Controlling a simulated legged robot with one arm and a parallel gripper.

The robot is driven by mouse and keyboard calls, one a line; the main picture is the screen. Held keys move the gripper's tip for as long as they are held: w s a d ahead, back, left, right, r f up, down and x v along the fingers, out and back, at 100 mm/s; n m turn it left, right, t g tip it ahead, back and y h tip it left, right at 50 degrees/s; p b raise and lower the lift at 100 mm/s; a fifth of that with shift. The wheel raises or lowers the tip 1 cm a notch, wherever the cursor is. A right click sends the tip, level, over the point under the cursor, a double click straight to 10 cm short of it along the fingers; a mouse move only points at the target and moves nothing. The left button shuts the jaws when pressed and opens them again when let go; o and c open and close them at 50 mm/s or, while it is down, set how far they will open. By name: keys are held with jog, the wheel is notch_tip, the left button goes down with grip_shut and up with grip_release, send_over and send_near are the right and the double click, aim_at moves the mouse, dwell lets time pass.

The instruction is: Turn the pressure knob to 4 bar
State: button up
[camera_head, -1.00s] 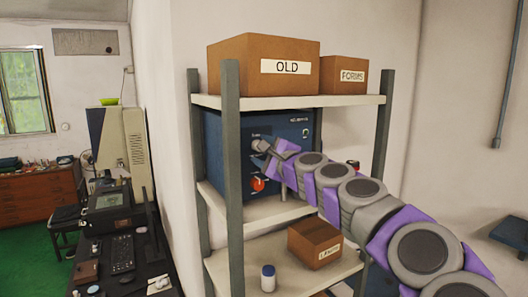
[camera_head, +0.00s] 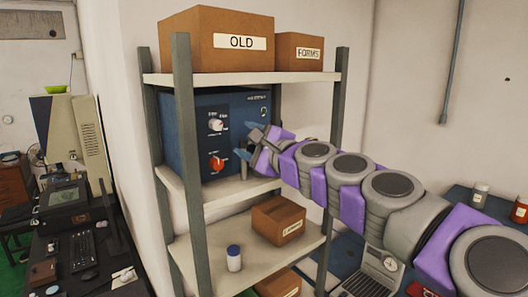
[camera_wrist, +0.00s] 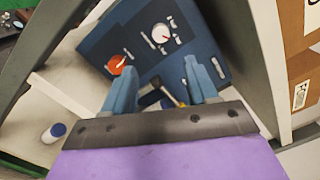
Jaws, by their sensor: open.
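A blue control box (camera_head: 172,130) stands on the middle shelf. Its front has a white knob (camera_head: 216,124) above a red-orange knob (camera_head: 217,163). Their printing is too small to read, so I cannot tell which is the pressure knob. My gripper (camera_head: 249,142) is open, in front of the right part of the panel and right of both knobs, touching neither. In the wrist view, the white knob (camera_wrist: 160,33) lies beyond the fingertips, and the red-orange knob (camera_wrist: 118,63) is near the left finger. Nothing is seen held between the fingers.
Shelf posts (camera_head: 187,150) flank the box. An OLD carton (camera_head: 205,45) and a FORMS carton (camera_head: 297,62) are on top. The lower shelf holds a small carton (camera_head: 278,222) and a white bottle (camera_head: 234,259). A dark, partly yellow item (camera_wrist: 168,92) shows between the fingers, unclear.

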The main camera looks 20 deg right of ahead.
jog(key=shift+b+v, duration=0.35)
jog(key=shift+v, duration=2.4)
jog(key=s+a+f+n+g+b, duration=0.35)
jog(key=a+f, duration=0.25)
jog(key=f, duration=0.3)
jog(key=s+a+f+n+g+y+b, duration=0.1)
jog(key=s+a+f+n+g+b, duration=0.3)
jog(key=f, duration=0.6)
jog(key=s+a+f+n+g+b, duration=0.25)
jog(key=s+a+f+n, duration=0.25)
jog(key=a+f, duration=0.3)
jog(key=s+d+f+n+g+h+b, duration=0.25)
jog(key=s+f, duration=0.35)
jog(key=f, duration=0.4)
jog(key=s+d+f+n+g+h+b, duration=0.15)
jog(key=s+f+b, duration=0.3)
jog(key=f, duration=0.55)
jog(key=s+d+f+n+g+h+b, duration=0.1)
jog(key=s+d+f+g, duration=0.1)
jog(key=s+d+f, duration=0.2)
jog(key=s+d+f+n+g+h+b, duration=0.1)
jog(key=s+d+f+g+h+b, duration=0.1)
jog(key=s+f, duration=0.5)
jog(key=s+d+g, duration=0.1)
jog(key=s, duration=0.1)
jog(key=shift+s+d+f+n+b, duration=0.15)
jog(key=shift+s+d+n+b, duration=0.15)
jog(key=shift+d+n, duration=0.1)
